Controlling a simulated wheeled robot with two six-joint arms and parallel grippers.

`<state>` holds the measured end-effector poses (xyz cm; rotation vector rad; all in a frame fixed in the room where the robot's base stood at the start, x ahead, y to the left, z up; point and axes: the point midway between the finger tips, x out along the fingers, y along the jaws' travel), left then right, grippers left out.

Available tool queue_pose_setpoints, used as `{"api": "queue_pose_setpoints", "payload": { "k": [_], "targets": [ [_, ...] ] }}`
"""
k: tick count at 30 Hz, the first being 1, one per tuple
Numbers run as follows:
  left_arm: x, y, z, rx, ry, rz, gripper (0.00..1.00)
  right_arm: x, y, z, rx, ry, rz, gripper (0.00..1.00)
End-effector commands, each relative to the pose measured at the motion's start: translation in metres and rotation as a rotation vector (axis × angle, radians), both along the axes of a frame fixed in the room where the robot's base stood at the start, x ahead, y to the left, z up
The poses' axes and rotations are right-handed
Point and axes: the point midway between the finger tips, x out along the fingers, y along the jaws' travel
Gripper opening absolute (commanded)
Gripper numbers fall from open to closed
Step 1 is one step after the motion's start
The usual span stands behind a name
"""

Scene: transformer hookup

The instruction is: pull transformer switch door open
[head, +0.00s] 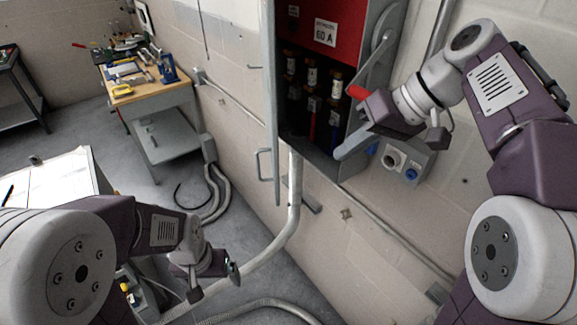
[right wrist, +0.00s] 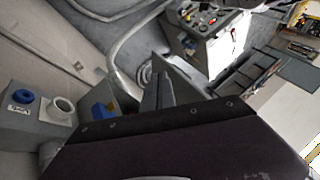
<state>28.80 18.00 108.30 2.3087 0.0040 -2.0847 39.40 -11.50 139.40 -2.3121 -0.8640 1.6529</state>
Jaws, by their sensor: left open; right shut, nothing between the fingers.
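The grey switch box (head: 385,40) hangs on the wall in the head view, with a red inner panel (head: 345,50) marked 60 A and several fuses (head: 311,78) showing. Its door (head: 270,90) stands swung out at the left side, seen nearly edge-on, with a grey handle (head: 262,165) low on it. My right gripper (head: 342,152) is shut and empty at the box's lower right corner, apart from the door; its fingers also show in the right wrist view (right wrist: 160,92). Contact with the box is unclear. My left gripper (head: 233,271) is open and empty, low, below the door.
A red-gripped lever (head: 357,92) sits on the box's right side, close to my right gripper. A small grey socket box (head: 405,160) is mounted just below. Conduit (head: 290,205) runs down the wall. A tool workbench (head: 150,100) stands back left; floor between is partly clear.

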Motion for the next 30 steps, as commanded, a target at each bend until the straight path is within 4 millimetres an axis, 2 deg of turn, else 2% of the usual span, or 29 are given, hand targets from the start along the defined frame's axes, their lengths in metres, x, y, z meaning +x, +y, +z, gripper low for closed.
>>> {"api": "queue_pose_setpoints", "payload": {
  "k": [1,2,5,10,14,30],
  "targets": [
    [0.0,0.0,0.009,0.0,0.0,0.0,0.95,0.009,-0.011,0.025,-0.004,-0.054,-0.034,0.0],
    [0.0,0.0,0.013,0.0,0.0,0.0,0.95,0.013,-0.02,0.033,-0.01,-0.071,-0.056,0.0],
    [0.0,0.0,0.014,0.0,0.0,0.0,0.95,0.014,-0.032,0.032,-0.01,-0.063,-0.092,0.0],
    [0.0,0.0,0.011,0.0,0.0,0.0,0.95,0.015,-0.029,0.024,-0.01,-0.06,-0.091,0.0],
    [0.0,0.0,0.008,0.0,0.0,0.0,0.95,0.021,-0.018,0.007,-0.01,-0.058,-0.09,0.0],
    [0.0,0.0,0.012,0.0,0.0,0.0,0.95,0.058,0.043,-0.087,-0.012,-0.056,-0.09,0.0]
  ]
}}
